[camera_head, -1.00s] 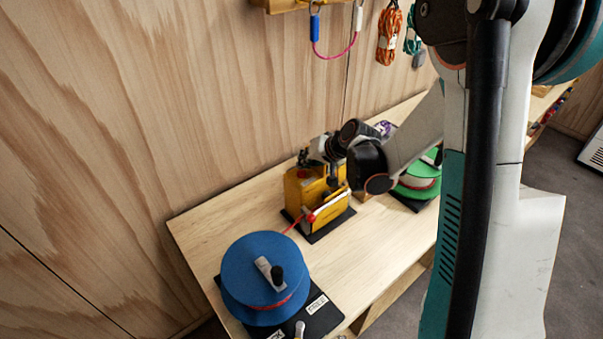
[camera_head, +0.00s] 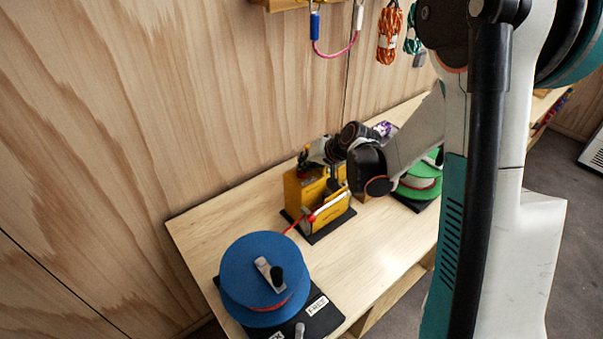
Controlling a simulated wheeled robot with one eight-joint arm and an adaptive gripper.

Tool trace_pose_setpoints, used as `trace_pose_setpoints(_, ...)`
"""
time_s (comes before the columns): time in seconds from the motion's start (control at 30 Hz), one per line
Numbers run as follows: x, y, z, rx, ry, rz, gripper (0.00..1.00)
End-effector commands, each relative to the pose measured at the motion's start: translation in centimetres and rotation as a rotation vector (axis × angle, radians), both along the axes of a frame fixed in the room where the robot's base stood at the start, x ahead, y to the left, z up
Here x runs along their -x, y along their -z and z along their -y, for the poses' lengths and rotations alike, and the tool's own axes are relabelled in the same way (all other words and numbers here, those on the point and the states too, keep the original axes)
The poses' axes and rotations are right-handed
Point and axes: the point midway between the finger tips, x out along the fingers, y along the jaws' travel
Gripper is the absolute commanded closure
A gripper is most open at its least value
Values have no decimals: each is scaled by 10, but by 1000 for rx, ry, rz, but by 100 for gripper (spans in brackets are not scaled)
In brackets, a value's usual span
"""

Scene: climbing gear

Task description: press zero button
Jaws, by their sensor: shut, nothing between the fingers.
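A yellow device (camera_head: 306,196) stands on a dark base plate on the wooden bench. A red cord runs from its front toward the blue spool. My gripper (camera_head: 306,160) is at the top of the yellow device, at its left back corner. The gripper is shut and holds nothing. The fingertips are small and partly hidden, so I cannot tell whether they touch the device. I cannot make out a zero button; the top of the device is partly covered by my arm.
A blue spool (camera_head: 262,272) with a crank knob sits at the bench's front left on a black plate. A green spool (camera_head: 421,180) stands right of my wrist. A wooden wall rises behind the bench (camera_head: 365,250), with orange cord (camera_head: 389,34) and a pink sling (camera_head: 335,55) hanging there.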

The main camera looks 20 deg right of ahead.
Motion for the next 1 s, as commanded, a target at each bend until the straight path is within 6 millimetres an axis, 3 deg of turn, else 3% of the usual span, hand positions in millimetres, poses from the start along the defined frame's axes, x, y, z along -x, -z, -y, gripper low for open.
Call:
trace_pose_setpoints(0.73,0,5,0,0,0,0,100)
trace_pose_setpoints(1.0,0,-4,0,0,0,0,100)
